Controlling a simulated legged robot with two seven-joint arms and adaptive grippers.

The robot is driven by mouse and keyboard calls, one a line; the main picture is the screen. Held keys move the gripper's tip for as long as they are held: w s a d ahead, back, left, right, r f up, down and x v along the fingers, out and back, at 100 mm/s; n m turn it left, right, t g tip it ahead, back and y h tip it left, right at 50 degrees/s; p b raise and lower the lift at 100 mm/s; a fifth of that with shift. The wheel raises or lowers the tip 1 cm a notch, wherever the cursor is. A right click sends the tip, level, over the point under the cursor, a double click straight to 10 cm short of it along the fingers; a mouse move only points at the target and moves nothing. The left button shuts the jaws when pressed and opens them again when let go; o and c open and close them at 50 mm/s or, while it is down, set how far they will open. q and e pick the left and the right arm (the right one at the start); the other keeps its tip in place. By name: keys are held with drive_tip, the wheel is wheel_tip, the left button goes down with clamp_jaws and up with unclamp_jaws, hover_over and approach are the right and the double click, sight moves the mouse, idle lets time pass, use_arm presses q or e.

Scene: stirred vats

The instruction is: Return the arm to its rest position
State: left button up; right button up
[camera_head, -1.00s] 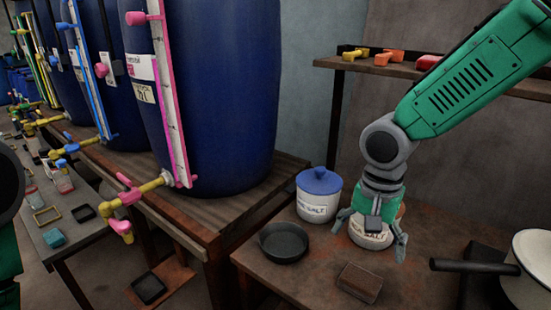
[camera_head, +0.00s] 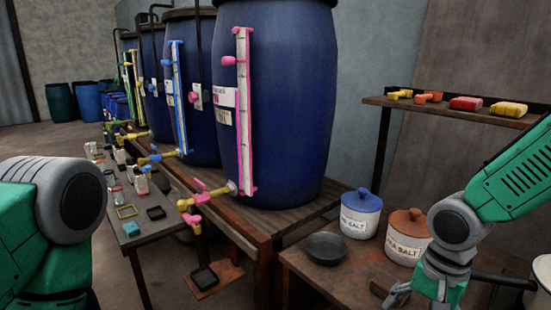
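My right arm comes in from the right, and its gripper (camera_head: 418,298) is at the bottom edge, in front of the brown-lidded jar (camera_head: 408,237). Its fingers look spread, with nothing seen between them; the bottom edge cuts off part of it. The brown-lidded jar stands on the right table, apart from the fingers as far as I can see. My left arm fills the lower left corner; its gripper is out of view.
A blue-lidded salt jar (camera_head: 360,214) and a dark bowl (camera_head: 326,248) stand on the rusty table (camera_head: 310,273). Blue vats (camera_head: 285,110) with taps stand on a wooden bench to the left. A shelf (camera_head: 450,110) with coloured pieces is behind. A white pot is partly hidden at far right.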

drive_tip(key=s+a+f+n+y, duration=0.1)
drive_tip(key=s+f+n, duration=0.1)
drive_tip(key=s+f, duration=0.45)
drive_tip(key=s+a+f+n, duration=0.1)
drive_tip(key=s+f+n, duration=0.15)
drive_tip(key=f, duration=0.65)
use_arm(q)
drive_tip(key=shift+w+d, duration=0.15)
use_arm(e)
drive_tip(key=s+d+f+n, duration=0.2)
drive_tip(key=s+f, duration=0.1)
drive_tip(key=s, duration=0.3)
drive_tip(key=s+d+f+n+h, duration=0.1)
drive_tip(key=s+d+f+n, duration=0.2)
drive_tip(key=s+f, duration=0.1)
drive_tip(key=shift+s+d+f+t+h, duration=0.15)
drive_tip(key=shift+s+t+h, duration=0.2)
drive_tip(key=shift+s, duration=0.5)
drive_tip(key=shift+w, duration=0.1)
